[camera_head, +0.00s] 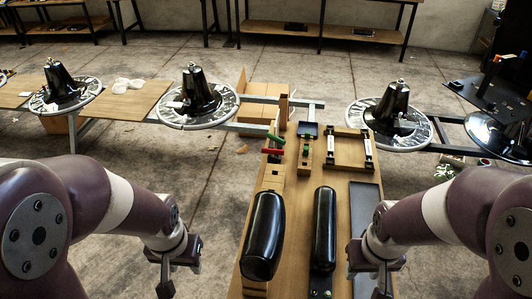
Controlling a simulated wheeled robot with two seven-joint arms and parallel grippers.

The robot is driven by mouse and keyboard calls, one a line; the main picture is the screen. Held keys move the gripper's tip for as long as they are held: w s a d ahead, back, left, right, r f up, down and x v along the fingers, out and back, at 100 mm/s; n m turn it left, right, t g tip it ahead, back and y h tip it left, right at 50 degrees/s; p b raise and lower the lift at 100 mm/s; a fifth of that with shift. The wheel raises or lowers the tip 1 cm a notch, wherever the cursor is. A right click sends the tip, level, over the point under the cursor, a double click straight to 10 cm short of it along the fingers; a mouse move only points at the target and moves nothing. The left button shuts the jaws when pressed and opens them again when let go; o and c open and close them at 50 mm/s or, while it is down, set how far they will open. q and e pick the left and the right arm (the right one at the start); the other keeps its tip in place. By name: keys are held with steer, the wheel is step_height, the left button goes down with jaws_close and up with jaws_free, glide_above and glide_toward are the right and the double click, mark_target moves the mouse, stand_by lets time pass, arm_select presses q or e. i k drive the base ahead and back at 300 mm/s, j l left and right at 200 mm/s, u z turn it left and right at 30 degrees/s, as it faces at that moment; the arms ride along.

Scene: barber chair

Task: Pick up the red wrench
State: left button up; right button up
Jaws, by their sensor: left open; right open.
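A small red tool (272,151), which looks like the red wrench, sits near the far left end of the wooden workbench (262,215). A green-handled tool (275,138) is just behind it. Their lower ends are too small to make out. My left gripper (164,286) hangs over the floor left of the bench, nearer to me than the red tool and well apart from it. My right gripper (368,284) is near the bench's right edge, also far from the red tool. Both grippers are open, and I see nothing held in them.
Black padded parts (264,235) and a long black cushion (324,228) lie on the near bench. A wooden frame with metal rails (347,148) sits at the far right. Round chair bases (196,100) stand behind.

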mark_target(272, 158)
steer(key=i+j+z, duration=0.15)
steer(key=j+z, duration=0.3)
steer(key=j, duration=0.85)
steer(key=j+z, duration=0.45)
steer(key=j, duration=0.85)
steer(key=i+j+z, duration=0.35)
steer(key=j, duration=0.3)
steer(key=i+j+z, duration=0.2)
steer(key=j, duration=0.2)
steer(key=i+j+z, duration=0.2)
steer(key=j, duration=0.15)
steer(key=j+z, duration=0.15)
steer(key=j, duration=0.25)
steer(key=i+j+z, duration=0.9)
steer(key=i+j, duration=0.35)
steer(key=j, duration=0.1)
